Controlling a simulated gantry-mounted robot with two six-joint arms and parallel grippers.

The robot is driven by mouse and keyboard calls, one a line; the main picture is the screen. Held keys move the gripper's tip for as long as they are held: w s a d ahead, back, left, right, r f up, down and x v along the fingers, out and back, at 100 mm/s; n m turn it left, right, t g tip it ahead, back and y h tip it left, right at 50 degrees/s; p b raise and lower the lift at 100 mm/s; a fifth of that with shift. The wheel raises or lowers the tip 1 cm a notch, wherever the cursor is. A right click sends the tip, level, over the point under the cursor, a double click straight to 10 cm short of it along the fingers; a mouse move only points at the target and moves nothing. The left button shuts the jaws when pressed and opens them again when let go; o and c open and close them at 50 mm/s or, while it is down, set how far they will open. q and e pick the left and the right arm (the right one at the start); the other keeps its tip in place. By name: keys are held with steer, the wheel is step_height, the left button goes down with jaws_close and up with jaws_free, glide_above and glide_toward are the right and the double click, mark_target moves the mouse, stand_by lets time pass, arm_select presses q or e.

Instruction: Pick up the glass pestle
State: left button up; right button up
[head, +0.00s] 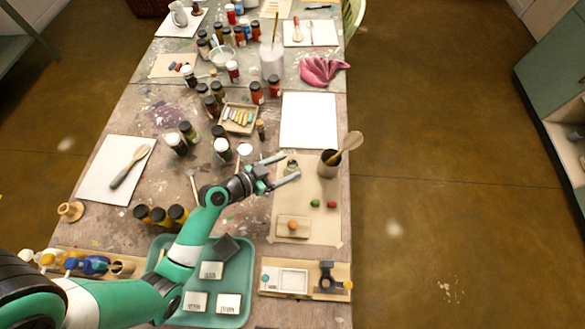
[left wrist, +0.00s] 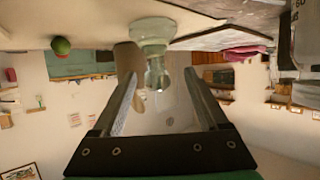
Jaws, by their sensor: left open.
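The glass pestle (head: 292,166), pale and greenish, stands on the tan sheet at the right side of the table. In the left wrist view the clear glass pestle (left wrist: 153,32) appears upside down, with its wide base against the table surface at the top. My left gripper (head: 291,167) is open, with its fingertips on either side of the pestle in the head view. In the left wrist view my left gripper (left wrist: 160,76) has the pestle's narrow part between its fingers; contact cannot be told. My right gripper is not in view.
A brown cup (head: 328,166) holding a wooden spoon (head: 348,146) stands just right of the pestle. Green (head: 315,203) and red (head: 331,204) lumps lie nearby. A white sheet (head: 308,120) lies behind. A teal tray (head: 240,315) with labelled blocks is in front.

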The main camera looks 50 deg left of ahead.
mark_target(299, 168)
arm_select(q)
steer(key=x, duration=0.3)
steer(key=b+x, duration=0.1)
steer(key=x, duration=0.1)
steer(key=shift+w+d+r, duration=0.2)
steer(key=shift+w, duration=0.05)
jaws_close()
